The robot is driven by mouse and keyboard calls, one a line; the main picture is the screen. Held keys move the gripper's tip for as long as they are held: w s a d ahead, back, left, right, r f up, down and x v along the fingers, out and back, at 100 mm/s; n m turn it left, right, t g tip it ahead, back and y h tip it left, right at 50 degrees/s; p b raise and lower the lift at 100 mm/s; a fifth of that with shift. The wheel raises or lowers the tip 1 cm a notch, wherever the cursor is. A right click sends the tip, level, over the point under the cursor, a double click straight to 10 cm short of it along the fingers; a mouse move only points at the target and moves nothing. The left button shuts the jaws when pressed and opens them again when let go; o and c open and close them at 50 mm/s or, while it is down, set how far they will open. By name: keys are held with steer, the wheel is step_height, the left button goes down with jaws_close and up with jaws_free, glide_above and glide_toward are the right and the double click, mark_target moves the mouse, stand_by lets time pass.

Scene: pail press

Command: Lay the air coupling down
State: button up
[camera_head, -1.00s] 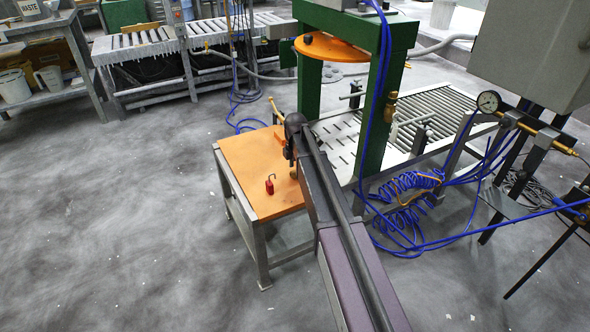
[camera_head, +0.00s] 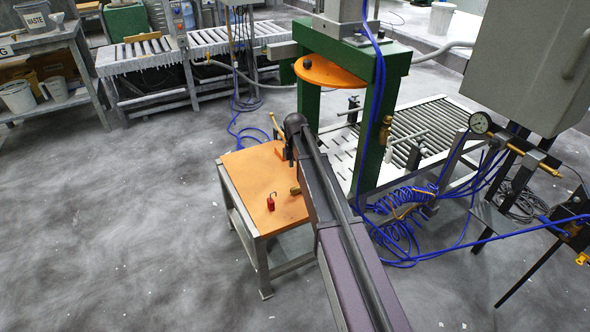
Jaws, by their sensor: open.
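A small brass piece (camera_head: 296,190), which looks like the air coupling, lies on the orange top of the small table (camera_head: 246,179), close to the right edge beside my arm. It is too small to see in detail. My gripper (camera_head: 290,156) hangs dark over the table at the end of my arm, above and just behind the brass piece in the picture. It appears apart from the piece and empty. My arm hides part of the gripper and the table's right side.
A red padlock-like object (camera_head: 271,203) stands on the table. The green press frame (camera_head: 371,130) with its orange disc (camera_head: 327,72) rises behind my arm. Blue coiled hose (camera_head: 400,203) lies to the right, near a gauge (camera_head: 480,123). The floor at left is clear.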

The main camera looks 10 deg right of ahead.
steer(key=shift+r+p, duration=0.85)
steer(key=shift+r, duration=0.3)
steer(key=shift+s, duration=0.15)
steer(key=s+d+m, duration=0.2)
steer(key=s+m, duration=1.9)
steer(key=s, duration=0.7)
steer(key=shift+s+m, duration=0.3)
steer(key=shift+s, duration=0.05)
